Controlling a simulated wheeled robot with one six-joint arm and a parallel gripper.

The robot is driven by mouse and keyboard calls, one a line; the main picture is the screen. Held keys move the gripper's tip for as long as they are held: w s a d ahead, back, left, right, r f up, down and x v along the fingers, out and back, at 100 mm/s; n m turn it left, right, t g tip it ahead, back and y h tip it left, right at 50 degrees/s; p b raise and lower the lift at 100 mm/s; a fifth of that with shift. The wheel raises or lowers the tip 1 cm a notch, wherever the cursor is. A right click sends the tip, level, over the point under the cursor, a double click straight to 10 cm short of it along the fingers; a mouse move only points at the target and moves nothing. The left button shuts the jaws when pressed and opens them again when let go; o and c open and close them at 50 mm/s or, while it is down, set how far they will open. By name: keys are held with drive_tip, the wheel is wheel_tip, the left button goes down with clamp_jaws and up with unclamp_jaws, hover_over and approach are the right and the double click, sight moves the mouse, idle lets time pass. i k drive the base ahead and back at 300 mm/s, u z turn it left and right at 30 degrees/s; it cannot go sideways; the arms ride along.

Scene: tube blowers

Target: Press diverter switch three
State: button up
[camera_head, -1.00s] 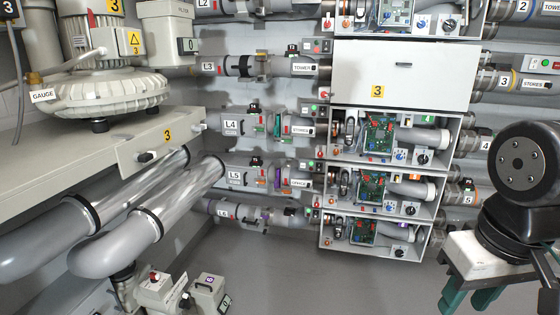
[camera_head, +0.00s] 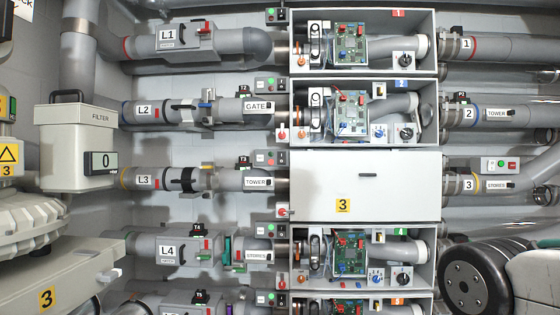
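Row three runs across the wall at mid height. Its left pipe (camera_head: 140,179) is marked L3. A closed grey cover (camera_head: 365,185) with a yellow 3 label hides the inside of the row-three cabinet. I cannot tell which control is diverter switch three. My gripper is out of view.
Open cabinets with circuit boards stand above (camera_head: 352,115) and below (camera_head: 350,253) the cover. A filter housing (camera_head: 76,150) and a blower (camera_head: 30,225) fill the left side. Part of my arm shows at lower right.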

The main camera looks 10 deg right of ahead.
sight(281, 156)
drive_tip(key=k, duration=0.55)
drive_tip(key=u, duration=0.9)
drive_tip(key=i, duration=1.55)
drive_tip(key=z, duration=0.5)
drive_tip(key=i, duration=0.5)
drive_tip(key=z, duration=0.35)
